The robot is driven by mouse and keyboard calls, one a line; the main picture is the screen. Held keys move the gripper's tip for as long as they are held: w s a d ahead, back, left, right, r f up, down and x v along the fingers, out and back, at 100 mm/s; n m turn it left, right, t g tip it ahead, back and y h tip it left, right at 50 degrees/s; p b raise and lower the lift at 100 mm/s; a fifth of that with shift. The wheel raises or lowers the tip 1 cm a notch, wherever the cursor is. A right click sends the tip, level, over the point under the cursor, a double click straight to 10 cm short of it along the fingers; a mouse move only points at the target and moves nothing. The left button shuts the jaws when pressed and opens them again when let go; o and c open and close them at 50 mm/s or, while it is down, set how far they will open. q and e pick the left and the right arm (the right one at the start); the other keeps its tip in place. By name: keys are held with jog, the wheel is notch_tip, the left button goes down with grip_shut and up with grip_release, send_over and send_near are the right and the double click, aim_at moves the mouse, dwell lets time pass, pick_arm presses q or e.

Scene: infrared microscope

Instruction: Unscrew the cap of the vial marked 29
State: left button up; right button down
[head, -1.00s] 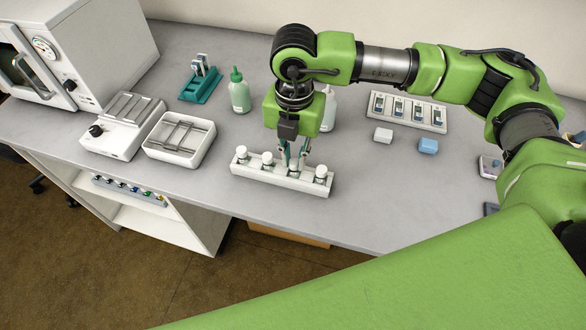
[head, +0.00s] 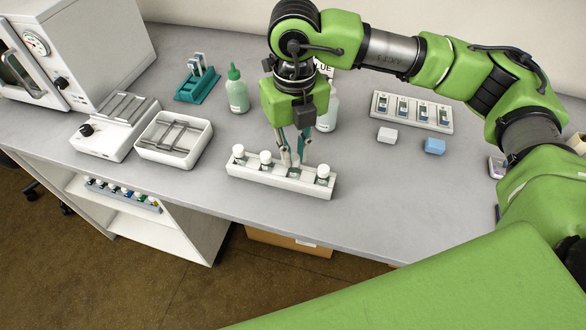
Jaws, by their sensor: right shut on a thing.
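A white vial rack (head: 250,176) stands near the front edge of the bench and holds a row of white-capped vials. Vials with caps show at the left end (head: 238,150), beside it (head: 265,157), and at the right end (head: 322,171). My right gripper (head: 293,160) points down over the rack and is shut on the cap of the third vial from the left (head: 293,172). The fingers partly hide that cap. The number marks on the vials are too small to read. My left gripper is not in view.
Behind the gripper stand a green-capped bottle (head: 237,92) and a white bottle (head: 328,112). A white tray (head: 175,162) and a hotplate-like device (head: 112,130) are at left. A white block (head: 387,135), a blue block (head: 435,146) and a slide holder (head: 412,101) are at right.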

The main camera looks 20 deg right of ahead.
aim_at(295, 157)
jog(key=shift+r+p, duration=0.85)
jog(key=shift+r, duration=1.15)
